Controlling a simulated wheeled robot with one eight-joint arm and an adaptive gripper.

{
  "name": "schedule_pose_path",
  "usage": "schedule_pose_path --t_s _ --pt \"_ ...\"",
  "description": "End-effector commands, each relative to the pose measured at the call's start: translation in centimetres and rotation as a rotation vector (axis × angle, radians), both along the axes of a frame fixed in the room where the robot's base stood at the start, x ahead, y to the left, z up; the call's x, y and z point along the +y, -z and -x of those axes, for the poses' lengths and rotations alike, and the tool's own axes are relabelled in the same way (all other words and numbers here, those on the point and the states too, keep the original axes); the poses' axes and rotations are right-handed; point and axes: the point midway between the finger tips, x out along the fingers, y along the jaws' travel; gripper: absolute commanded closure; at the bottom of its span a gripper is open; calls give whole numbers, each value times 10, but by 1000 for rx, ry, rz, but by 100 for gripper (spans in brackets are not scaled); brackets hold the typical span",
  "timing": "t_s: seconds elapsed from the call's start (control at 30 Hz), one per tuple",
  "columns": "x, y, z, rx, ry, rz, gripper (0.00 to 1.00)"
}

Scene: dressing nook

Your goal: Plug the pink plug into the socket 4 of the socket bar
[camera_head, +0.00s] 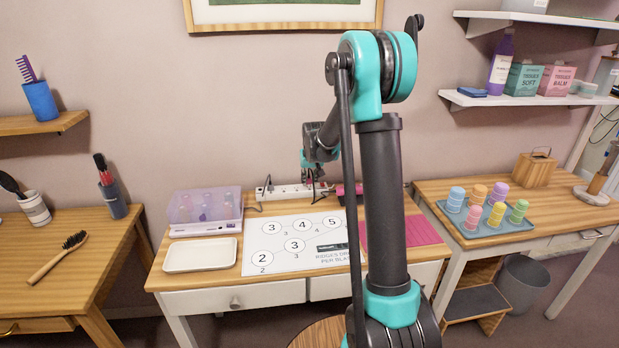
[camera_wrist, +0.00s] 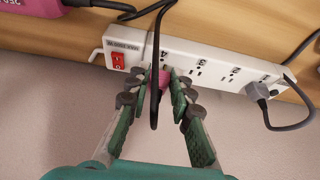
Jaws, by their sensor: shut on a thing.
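The white socket bar (camera_wrist: 208,68) runs across the wrist view, with a red switch at its left end. Its sockets are numbered, with 4 (camera_wrist: 165,62) nearest the switch. My gripper (camera_wrist: 169,82) is shut on the pink plug (camera_wrist: 161,77), right at socket 4. The fingers hide much of the plug and the slots, so I cannot tell how far it is in. A black cord passes over the plug. In the head view the socket bar (camera_head: 283,192) lies at the back of the middle table, with my gripper (camera_head: 315,183) above its right part.
A grey plug (camera_wrist: 258,90) sits at the bar's right end, its cord curving away. A pink object (camera_wrist: 40,8) lies beyond the bar's left end. A clear lidded box (camera_head: 204,208), white tray (camera_head: 200,255) and printed mat (camera_head: 290,262) occupy the table.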

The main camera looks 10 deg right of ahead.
Motion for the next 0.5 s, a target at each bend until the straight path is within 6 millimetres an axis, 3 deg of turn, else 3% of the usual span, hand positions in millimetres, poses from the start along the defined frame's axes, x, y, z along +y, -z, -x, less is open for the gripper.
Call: schedule_pose_path --t_s 0.5 --pt "0 12 0 0 0 0 100"
